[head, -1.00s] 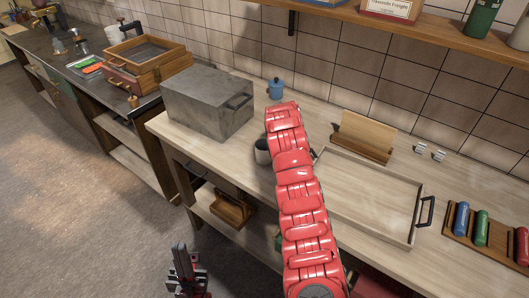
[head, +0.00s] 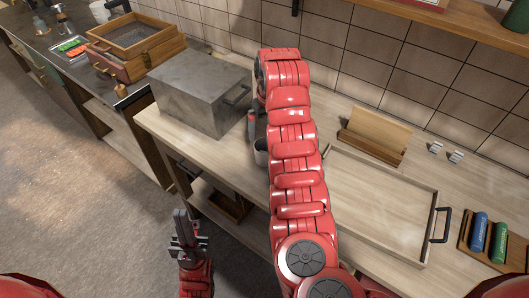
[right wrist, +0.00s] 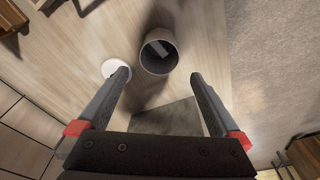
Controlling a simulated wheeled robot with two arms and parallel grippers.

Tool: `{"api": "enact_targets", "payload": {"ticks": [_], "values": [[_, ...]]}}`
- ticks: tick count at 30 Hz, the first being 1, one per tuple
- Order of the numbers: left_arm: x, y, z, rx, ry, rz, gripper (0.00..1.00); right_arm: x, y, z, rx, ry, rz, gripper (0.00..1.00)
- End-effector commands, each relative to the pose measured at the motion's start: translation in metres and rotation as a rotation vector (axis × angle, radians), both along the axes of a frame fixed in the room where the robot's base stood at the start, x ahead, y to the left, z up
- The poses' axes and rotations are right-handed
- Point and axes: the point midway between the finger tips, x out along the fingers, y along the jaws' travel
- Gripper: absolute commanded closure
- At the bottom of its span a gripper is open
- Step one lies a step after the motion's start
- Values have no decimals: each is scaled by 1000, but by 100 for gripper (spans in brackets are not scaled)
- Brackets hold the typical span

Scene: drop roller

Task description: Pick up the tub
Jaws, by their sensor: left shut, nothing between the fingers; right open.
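A grey, open-topped round tub (right wrist: 158,63) stands on the pale wooden bench in the right wrist view, with a light grey piece showing inside it. In the head view the tub (head: 261,158) is partly covered by my red right arm. My right gripper (right wrist: 161,76) is open and empty, its fingers spread to either side of the tub's near edge in the picture; I cannot tell its height above. In the head view most of that gripper is hidden behind the arm. My left gripper (head: 182,222) is shut and empty, pointing up in front of the bench.
A white round thing (right wrist: 115,69) lies beside the tub, by one finger. A grey box (head: 200,92) stands left of the tub. A wooden tray (head: 385,205) and a wooden holder (head: 375,140) are to the right. A blue lidded pot is hidden now.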

Motion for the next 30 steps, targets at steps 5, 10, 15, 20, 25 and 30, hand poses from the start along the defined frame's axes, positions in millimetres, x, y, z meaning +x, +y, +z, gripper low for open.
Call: {"api": "enact_targets", "payload": {"ticks": [5,10,15,20,25,30], "values": [[0,0,-7,0,0,0,100,5,0,-33,-1,0,-2,0],[0,0,-9,0,0,0,100,7,3,-48,3,-3,-1,0],[0,0,-3,0,0,0,100,9,4,-66,0,0,-2,0],[0,0,10,0,0,0,100,9,5,-76,0,1,0,0],[0,0,25,0,-1,0,100,11,6,-102,2,0,-2,0],[0,0,29,0,0,0,100,12,8,-117,1,-3,-1,0]]}}
